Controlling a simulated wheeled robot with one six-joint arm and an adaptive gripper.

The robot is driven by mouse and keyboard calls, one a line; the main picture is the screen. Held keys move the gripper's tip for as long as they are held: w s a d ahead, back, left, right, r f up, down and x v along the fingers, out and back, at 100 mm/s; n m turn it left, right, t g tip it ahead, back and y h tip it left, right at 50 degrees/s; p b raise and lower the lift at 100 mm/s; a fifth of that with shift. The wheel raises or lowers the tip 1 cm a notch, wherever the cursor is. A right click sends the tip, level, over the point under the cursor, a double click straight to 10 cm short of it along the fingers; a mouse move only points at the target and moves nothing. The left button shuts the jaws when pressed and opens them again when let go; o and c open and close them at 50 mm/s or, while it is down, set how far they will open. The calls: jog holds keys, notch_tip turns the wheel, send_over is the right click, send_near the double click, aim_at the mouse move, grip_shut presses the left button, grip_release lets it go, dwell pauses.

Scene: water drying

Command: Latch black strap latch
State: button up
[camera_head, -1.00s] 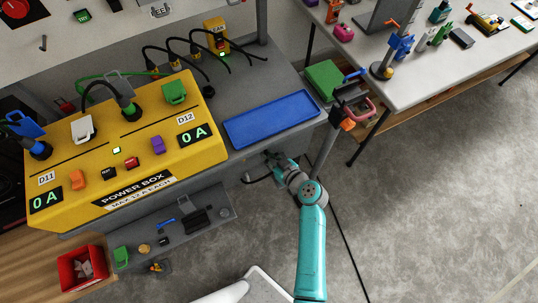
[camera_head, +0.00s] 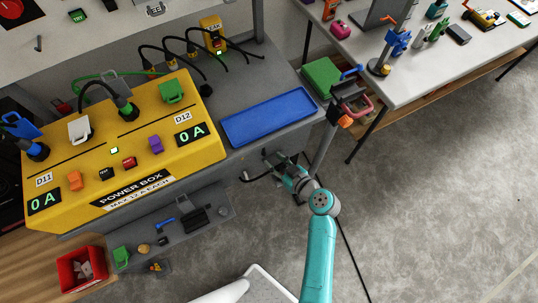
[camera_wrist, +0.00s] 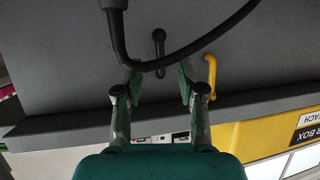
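My gripper (camera_head: 277,160) is at the front edge of the grey bench, just below the blue tray. In the wrist view its two fingers (camera_wrist: 160,77) are spread apart, with nothing clamped between them. Beyond the tips, a small black hook-shaped piece (camera_wrist: 158,40) stands on the grey face; it looks like the strap latch, but I cannot be sure. A thick black curved strap or cable (camera_wrist: 205,40) crosses at fingertip height, and I cannot tell whether it touches a finger. In the head view the latch is not clearly distinguishable.
The yellow power box (camera_head: 70,205) stands left on the bench. The blue tray (camera_head: 270,117) lies above my gripper. In the wrist view a yellow handle (camera_wrist: 211,72) is close to the right finger. A grey post (camera_head: 325,150) stands right of my gripper. Open floor lies to the right.

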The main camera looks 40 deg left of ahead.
jog(key=v, duration=0.6)
jog(key=shift+d+r, duration=0.2)
jog(key=shift+d, duration=0.15)
jog(key=s+d+f+m+t+h, duration=0.2)
jog(key=s+d+m+t+h, duration=0.3)
jog(key=d, duration=0.7)
jog(key=s+d+f+m+t+h, duration=0.25)
jog(key=s+d+m, duration=0.3)
jog(key=d, duration=0.55)
jog(key=s+d+r+m+t+h, duration=0.2)
jog(key=s+d+r, duration=0.4)
jog(key=r, duration=0.4)
jog(key=s+d+r+m+t+h, duration=0.2)
jog(key=s+d+r+m+h, duration=0.1)
jog(key=s+r, duration=0.6)
notch_tip(320, 180, up, 3)
jog(key=d+h, duration=0.1)
jog(key=d, duration=0.1)
jog(key=shift+d+f+t, duration=0.15)
jog(key=shift+d+t, duration=0.2)
jog(key=shift+s, duration=0.1)
